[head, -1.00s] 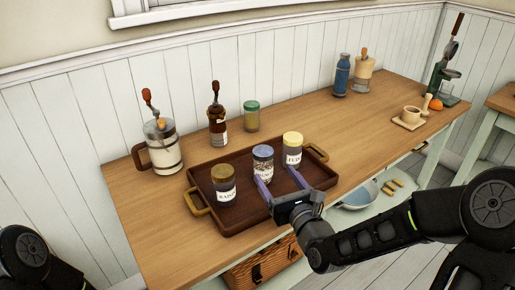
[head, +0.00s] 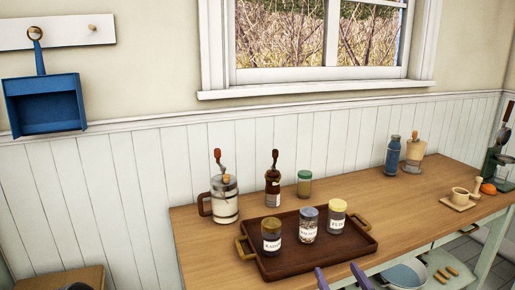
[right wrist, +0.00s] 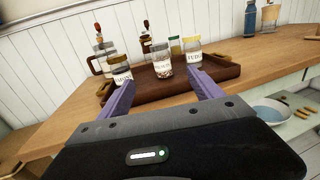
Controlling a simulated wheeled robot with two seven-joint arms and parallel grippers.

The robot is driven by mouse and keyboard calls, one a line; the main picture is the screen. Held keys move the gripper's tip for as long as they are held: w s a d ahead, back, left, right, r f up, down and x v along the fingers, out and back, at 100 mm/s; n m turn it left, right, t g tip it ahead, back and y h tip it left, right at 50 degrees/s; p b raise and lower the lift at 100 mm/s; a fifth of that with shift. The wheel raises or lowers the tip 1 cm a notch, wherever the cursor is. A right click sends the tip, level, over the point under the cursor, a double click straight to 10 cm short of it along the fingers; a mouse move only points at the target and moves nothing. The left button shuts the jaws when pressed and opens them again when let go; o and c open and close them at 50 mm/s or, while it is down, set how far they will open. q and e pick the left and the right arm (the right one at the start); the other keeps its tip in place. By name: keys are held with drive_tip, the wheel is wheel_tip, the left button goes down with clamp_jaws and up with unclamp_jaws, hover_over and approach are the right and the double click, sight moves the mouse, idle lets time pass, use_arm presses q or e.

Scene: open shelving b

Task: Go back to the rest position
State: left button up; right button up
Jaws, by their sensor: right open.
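My right gripper (head: 342,274) shows at the bottom edge of the head view, with its two purple fingers apart and nothing between them. It is in front of the brown tray (head: 318,262), clear of the jars. In the right wrist view the open fingers (right wrist: 161,82) point toward the tray. Three labelled jars stand upright on the tray: one with a brown lid (head: 271,236), one with a blue lid (head: 308,225) and one with a yellow lid (head: 337,217). My left gripper is out of view.
A pan (head: 405,274) sits on the lower shelf.

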drive_tip(key=s+a+f+n+g+p, duration=0.1)
drive_tip(key=s+f+n+g, duration=0.25)
drive_tip(key=f+n, duration=0.6)
drive_tip(key=s+a+f+n+g+p, duration=0.15)
drive_tip(key=f+n+g, duration=0.25)
drive_tip(key=f+n, duration=0.6)
drive_tip(key=s+a+f+n+g+p, duration=0.1)
drive_tip(key=s+a+f+n+g, duration=0.2)
drive_tip(key=s, duration=0.5)
drive_tip(key=s+a+f+n+g+y+p, duration=0.1)
drive_tip(key=s+a+f+n+g, duration=0.2)
drive_tip(key=s+f+n, duration=0.2)
drive_tip(key=s+a+f+n+g+p, duration=0.2)
drive_tip(key=s+a+f+n+g, duration=0.2)
drive_tip(key=s, duration=0.7)
drive_tip(key=shift+f+n+y, duration=0.2)
drive_tip(key=shift+n+y, duration=0.1)
drive_tip(key=shift+n, duration=0.15)
